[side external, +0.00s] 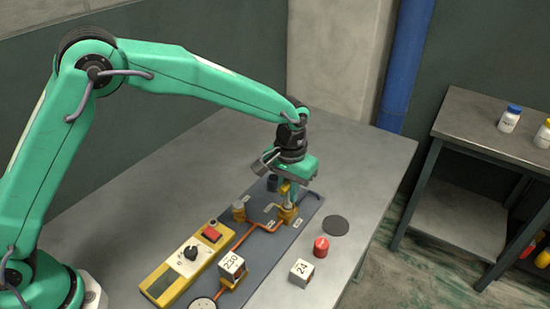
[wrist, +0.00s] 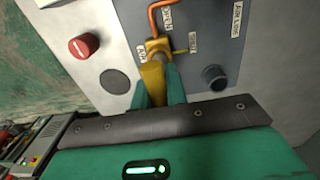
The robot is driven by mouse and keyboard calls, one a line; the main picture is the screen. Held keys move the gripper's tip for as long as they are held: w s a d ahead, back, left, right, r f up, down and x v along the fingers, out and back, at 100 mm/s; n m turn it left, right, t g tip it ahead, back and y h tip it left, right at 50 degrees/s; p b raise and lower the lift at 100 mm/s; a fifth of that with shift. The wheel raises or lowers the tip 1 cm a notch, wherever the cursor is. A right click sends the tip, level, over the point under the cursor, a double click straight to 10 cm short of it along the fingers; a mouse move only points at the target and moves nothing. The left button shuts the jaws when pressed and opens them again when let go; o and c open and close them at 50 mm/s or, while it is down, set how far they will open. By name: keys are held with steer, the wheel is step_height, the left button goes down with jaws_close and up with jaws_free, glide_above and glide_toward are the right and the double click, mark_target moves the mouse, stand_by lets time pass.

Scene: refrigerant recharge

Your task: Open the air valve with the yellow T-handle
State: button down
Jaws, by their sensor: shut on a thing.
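The yellow T-handle (wrist: 153,80) shows in the wrist view between the two green fingers of my gripper (wrist: 158,93), which is shut on it. In the side view my gripper (side external: 291,192) points down over the yellow valve body (side external: 288,213), at the end of an orange pipe on the dark panel (side external: 262,240). The fingers and wrist partly cover the handle there, and its exact angle is hard to tell. Small printed labels stand beside the valve.
A block marked 230 (side external: 232,268), a yellow meter (side external: 185,262) and a black cylinder (wrist: 214,78) are also close. The table's far right is clear.

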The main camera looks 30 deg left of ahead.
steer(key=shift+n, duration=1.6)
